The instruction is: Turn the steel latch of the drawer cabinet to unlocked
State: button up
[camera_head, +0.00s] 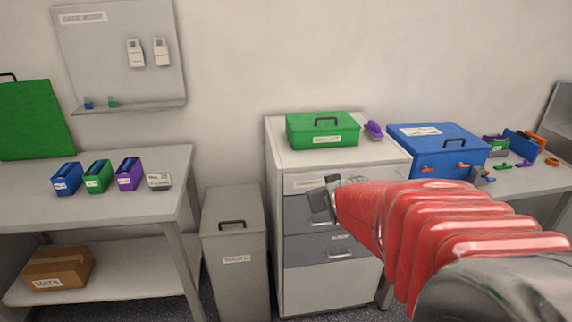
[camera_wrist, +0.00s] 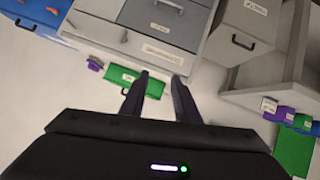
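I cannot make out the latch's position.
A green case (camera_head: 322,130) and a purple object (camera_head: 373,129) are on the cabinet top. A blue case (camera_head: 436,150) stands to the right. A grey waste bin (camera_head: 235,280) and a table (camera_head: 110,207) with small bins are to the left.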

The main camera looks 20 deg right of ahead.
jog(key=w+d+f+t, duration=0.2)
jog(key=d+f, duration=0.1)
jog(key=d, duration=0.4)
jog(key=w+d+f+t, duration=0.2)
jog(key=w+d+f, duration=0.15)
jog(key=d, duration=0.35)
jog(key=s+d+f+t+y, duration=0.3)
jog(key=s+d+f, duration=0.3)
jog(key=f, duration=0.1)
jog(key=shift+s+f+n, duration=0.15)
jog(key=shift+s+n, duration=0.25)
jog(key=shift+w, duration=0.1)
jog(key=w+d, duration=0.1)
jog(key=w, duration=1.2)
jog(key=shift+w+d, duration=0.15)
jog(key=shift+w, duration=0.15)
jog(key=shift+c, duration=0.6)
grip_shut()
